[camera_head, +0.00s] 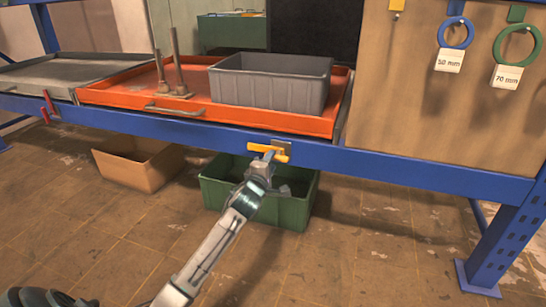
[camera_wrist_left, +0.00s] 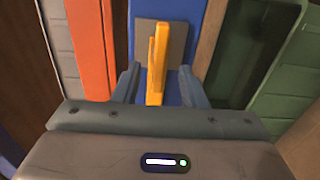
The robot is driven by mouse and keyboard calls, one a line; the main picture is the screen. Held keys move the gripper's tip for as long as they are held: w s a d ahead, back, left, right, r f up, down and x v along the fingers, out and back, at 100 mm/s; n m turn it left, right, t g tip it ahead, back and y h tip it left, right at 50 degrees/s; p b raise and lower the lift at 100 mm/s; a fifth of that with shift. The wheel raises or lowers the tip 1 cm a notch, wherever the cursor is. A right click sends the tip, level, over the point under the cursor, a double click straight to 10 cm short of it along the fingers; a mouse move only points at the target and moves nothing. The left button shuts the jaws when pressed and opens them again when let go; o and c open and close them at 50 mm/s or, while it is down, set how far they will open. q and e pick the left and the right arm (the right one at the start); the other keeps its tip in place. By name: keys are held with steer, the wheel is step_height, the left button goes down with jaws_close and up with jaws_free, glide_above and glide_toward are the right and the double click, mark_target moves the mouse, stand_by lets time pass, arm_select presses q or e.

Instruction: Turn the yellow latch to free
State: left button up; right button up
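The yellow latch (camera_head: 270,150) sits on a small grey plate (camera_head: 283,146) on the blue front beam, below the orange tray. In the head view its bar lies roughly along the beam. My left gripper (camera_head: 264,160) is right at the latch. In the left wrist view the fingers (camera_wrist_left: 158,86) are open, one on each side of the yellow latch bar (camera_wrist_left: 157,62), with a visible gap on both sides. My right gripper is not in view.
The orange tray (camera_head: 130,98) has a handle and carries a grey bin (camera_head: 270,85) and two upright rods. A red latch (camera_head: 49,106) is at left. A green crate (camera_head: 255,212) and cardboard box (camera_head: 140,170) stand below. Tagged rings hang at right.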

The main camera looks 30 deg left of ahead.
arm_select(q)
steer(key=p+v, duration=0.1)
steer(key=v, duration=0.6)
steer(key=shift+s+p, duration=0.3)
steer(key=shift+p, duration=0.1)
steer(key=shift+d, duration=0.1)
